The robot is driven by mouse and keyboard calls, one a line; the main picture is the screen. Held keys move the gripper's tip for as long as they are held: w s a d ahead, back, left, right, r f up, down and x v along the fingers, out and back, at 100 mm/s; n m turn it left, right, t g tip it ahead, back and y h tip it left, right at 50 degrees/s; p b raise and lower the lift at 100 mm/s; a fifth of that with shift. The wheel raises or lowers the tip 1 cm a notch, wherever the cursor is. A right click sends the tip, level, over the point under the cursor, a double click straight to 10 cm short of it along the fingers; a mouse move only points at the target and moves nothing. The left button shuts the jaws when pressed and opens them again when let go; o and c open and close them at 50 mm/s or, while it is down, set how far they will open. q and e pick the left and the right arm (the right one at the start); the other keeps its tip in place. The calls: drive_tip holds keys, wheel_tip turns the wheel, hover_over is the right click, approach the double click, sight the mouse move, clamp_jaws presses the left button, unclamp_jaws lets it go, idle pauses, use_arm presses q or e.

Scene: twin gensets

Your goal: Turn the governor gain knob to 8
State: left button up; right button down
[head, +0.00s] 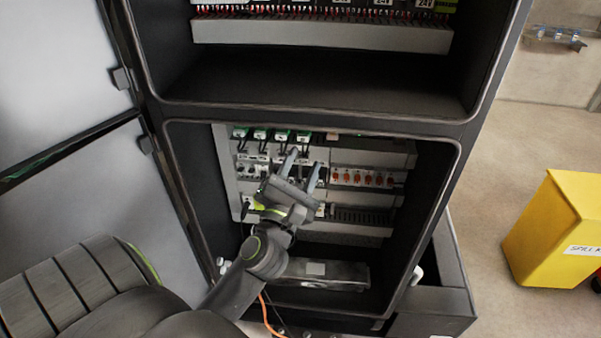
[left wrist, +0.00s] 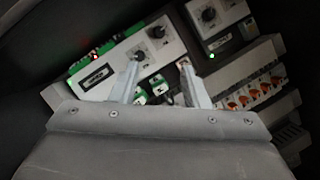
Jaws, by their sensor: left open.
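My left gripper (head: 303,160) reaches into the lower cabinet bay, its two fingers apart and nothing seen between them. It also shows in the left wrist view (left wrist: 160,63), in front of the module panel. There, a round dark knob on a pale module (left wrist: 156,32) lies just beyond the left fingertip. Another dark knob (left wrist: 209,15) is on a separate module at the upper right. I cannot read the labels, so I cannot tell which knob is the governor gain one. The gripper hides part of the panel in the head view. My right gripper is not in view.
The cabinet frame (head: 310,122) surrounds the bay. A row of orange-marked modules (head: 362,177) sits right of the gripper. The open cabinet door (head: 85,220) stands at the left. A yellow bin (head: 560,230) stands on the floor at the right.

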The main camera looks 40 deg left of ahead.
use_arm(q)
drive_tip(key=shift+s+d+f, duration=0.1)
drive_tip(key=shift+s, duration=0.2)
idle(0.4)
wheel_tip(320, 180, down, 35)
drive_tip(key=m+g+h+b, duration=0.3)
drive_tip(key=m+g+h, duration=0.15)
drive_tip(key=m, duration=1.15)
drive_tip(key=s+f+m+g+b, duration=0.1)
drive_tip(key=s+f+m+g, duration=0.35)
drive_tip(key=f, duration=0.75)
drive_tip(key=s+d+f+m+g+h+b, duration=0.15)
drive_tip(key=s+f+m+g, duration=0.3)
drive_tip(key=s+f, duration=0.9)
drive_tip(key=s+f+m+g, duration=0.3)
drive_tip(key=s+f, duration=0.2)
drive_tip(key=s, duration=0.4)
drive_tip(key=s+d+f+m+g+b, duration=0.1)
drive_tip(key=s+f+m+g, duration=0.2)
drive_tip(key=s, duration=0.7)
wheel_tip(320, 180, down, 2)
drive_tip(key=shift+s+d+f+m, duration=0.2)
drive_tip(key=shift+m, duration=0.1)
